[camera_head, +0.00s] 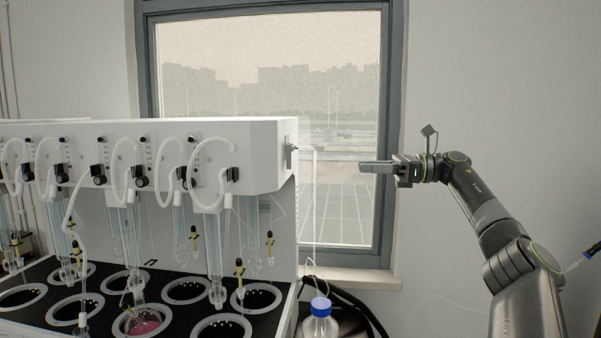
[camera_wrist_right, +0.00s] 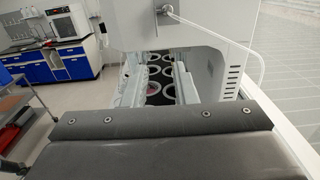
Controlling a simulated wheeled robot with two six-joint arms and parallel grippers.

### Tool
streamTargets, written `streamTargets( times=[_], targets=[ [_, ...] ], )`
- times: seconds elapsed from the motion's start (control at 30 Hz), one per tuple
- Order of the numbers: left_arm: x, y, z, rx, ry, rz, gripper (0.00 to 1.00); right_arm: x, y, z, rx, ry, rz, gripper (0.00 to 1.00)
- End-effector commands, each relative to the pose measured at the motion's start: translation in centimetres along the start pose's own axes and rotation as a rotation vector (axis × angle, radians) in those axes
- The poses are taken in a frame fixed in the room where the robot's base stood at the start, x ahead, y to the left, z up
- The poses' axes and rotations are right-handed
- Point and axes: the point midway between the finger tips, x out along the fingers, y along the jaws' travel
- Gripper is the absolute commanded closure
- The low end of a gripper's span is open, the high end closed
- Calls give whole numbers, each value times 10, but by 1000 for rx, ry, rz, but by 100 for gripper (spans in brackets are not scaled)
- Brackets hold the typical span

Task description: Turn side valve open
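The distiller (camera_head: 230,135) is a long white machine at the left of the head view. Its side valve (camera_head: 290,148) is a small metal fitting high on the right end wall, with a thin white tube running from it. The valve also shows at the top of the right wrist view (camera_wrist_right: 165,12). My right gripper (camera_head: 366,167) is to the right of the valve at nearly its height, pointing left, with a clear gap between them. I see its fingers edge-on, so their opening is hidden. My left gripper is out of view.
A blue-capped bottle (camera_head: 320,308) stands below the distiller's right end, beside black hoses (camera_head: 355,300). A window (camera_head: 345,215) is behind. The wrist view shows blue cabinets (camera_wrist_right: 70,62) far left. The air between gripper and valve is clear.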

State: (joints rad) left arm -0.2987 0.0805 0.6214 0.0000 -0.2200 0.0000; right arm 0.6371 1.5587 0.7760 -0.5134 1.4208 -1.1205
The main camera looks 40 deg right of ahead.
Motion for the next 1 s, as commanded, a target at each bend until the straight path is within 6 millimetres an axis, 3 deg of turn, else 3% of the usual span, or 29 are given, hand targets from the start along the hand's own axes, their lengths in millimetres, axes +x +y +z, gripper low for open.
streamTargets(
  times=[0.17,0.7,1.0],
  targets=[
    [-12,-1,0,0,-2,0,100,27,1,4,-1,1,5,75],
    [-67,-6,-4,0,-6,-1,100,141,1,6,2,-4,3,75],
    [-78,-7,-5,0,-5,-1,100,168,0,2,0,-1,-1,75]
  ],
)
